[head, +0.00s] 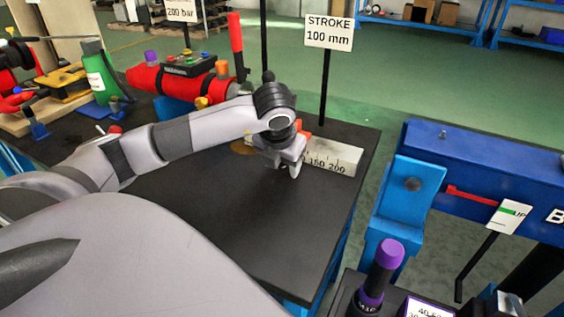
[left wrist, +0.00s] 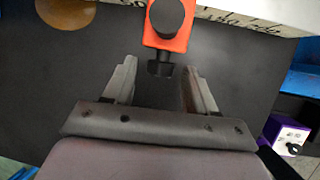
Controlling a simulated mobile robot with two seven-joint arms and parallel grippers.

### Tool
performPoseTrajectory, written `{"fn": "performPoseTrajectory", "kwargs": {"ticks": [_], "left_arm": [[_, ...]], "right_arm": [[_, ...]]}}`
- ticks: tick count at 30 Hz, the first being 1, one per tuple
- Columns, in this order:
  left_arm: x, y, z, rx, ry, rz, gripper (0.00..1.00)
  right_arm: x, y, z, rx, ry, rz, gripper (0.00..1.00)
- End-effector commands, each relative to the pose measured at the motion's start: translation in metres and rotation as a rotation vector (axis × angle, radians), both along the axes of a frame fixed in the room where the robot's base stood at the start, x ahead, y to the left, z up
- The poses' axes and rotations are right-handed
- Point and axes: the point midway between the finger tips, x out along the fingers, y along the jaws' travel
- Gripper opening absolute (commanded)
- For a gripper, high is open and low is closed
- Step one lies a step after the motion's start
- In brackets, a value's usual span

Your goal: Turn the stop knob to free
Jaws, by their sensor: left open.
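An orange stop block (left wrist: 180,43) sits at the scale bar (head: 345,161) on the black bench. A round black knob (left wrist: 167,17) is on its top, and a small black screw head (left wrist: 160,68) sticks out of its near side. In the head view only a bit of the orange block (head: 304,125) shows behind my arm. My left gripper (head: 285,167) is open, low over the bench by the bar. In the left wrist view its fingertips (left wrist: 160,76) lie either side of the small screw head; touch cannot be told. My right gripper is out of view.
A STROKE 100 mm sign (head: 329,32) stands on a post behind the bar. A red cylinder unit (head: 180,82) is at the back left. A blue beam (head: 490,180) and a purple-topped handle (head: 389,254) are at the right. The bench front is clear.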

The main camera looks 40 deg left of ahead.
Motion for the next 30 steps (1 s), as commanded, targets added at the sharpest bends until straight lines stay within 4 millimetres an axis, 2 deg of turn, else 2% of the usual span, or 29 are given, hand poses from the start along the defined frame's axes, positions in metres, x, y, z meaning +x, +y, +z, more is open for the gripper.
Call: {"fn": "performPoseTrajectory", "kwargs": {"ticks": [2, 7, 8, 14, 22, 30], "left_arm": [[0.0, 0.0, 0.0, 0.0, 0.0, 0.0, 0.56], [0.0, 0.0, 0.0, -0.001, 0.0, -0.001, 0.04], [0.0, 0.0, 0.0, -0.001, 0.0, -0.001, 0.0], [0.0, 0.0, 0.0, -0.007, -0.003, 0.0, 0.0], [-0.001, 0.003, -0.003, -0.099, -0.035, 0.0, 0.0], [-0.002, 0.008, -0.008, -0.302, -0.101, 0.002, 0.0]], "right_arm": [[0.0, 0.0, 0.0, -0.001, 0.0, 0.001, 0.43], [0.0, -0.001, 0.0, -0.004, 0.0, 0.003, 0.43], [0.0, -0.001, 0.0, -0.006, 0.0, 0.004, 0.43], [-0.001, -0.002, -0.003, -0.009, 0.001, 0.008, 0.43], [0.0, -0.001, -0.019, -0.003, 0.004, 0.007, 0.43], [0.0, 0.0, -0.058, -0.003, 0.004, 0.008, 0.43]]}}
